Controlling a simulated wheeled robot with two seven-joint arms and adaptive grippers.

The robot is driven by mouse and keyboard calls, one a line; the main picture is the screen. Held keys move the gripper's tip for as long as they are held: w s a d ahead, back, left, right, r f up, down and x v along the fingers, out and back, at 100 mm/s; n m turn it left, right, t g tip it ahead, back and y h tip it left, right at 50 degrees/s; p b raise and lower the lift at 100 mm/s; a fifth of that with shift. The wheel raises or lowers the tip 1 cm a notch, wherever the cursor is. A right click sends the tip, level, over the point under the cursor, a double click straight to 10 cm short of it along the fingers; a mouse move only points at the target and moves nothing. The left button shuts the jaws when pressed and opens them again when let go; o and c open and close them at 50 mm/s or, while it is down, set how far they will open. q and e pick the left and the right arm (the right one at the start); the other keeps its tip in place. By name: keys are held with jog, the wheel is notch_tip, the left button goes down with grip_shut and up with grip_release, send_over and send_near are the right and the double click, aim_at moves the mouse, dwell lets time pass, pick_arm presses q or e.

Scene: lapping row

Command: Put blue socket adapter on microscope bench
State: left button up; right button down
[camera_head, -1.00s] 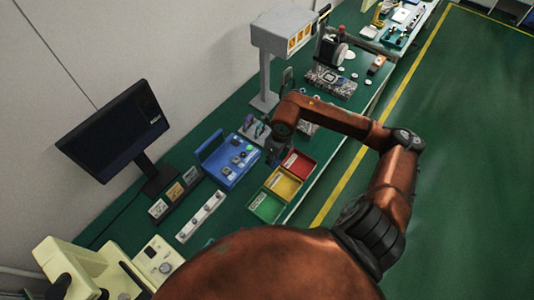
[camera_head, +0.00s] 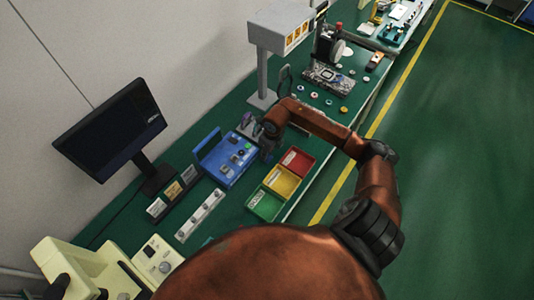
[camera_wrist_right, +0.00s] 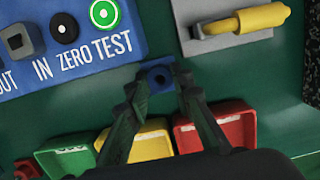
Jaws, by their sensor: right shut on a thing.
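My right gripper (camera_wrist_right: 158,88) is shut on the blue socket adapter (camera_wrist_right: 160,76), a small blue block with a dark round hole, held between the fingertips in the right wrist view. In the head view the right gripper (camera_head: 267,152) is over the green bench top, between the blue test box (camera_head: 222,170) and the coloured bins; the adapter cannot be made out there. A cream instrument that looks like a microscope (camera_head: 75,265) stands at the lower left of the head view. My left gripper is not in view.
Green, yellow and red bins (camera_head: 283,180) stand by the bench's front edge, close to my right gripper. A monitor (camera_head: 112,135), a white strip (camera_head: 200,215) and a grey column device (camera_head: 264,60) stand nearby. The green floor at right is clear.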

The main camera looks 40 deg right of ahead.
aim_at(270, 160)
jog(key=c, duration=1.7)
grip_release()
jog(key=shift+f, duration=0.1)
jog(key=r, duration=0.4)
jog(key=s+r, duration=0.1)
jog(key=r, duration=0.7)
jog(key=shift+s+d+r, duration=0.1)
jog(key=shift+s+d, duration=0.1)
jog(key=shift+s, duration=0.2)
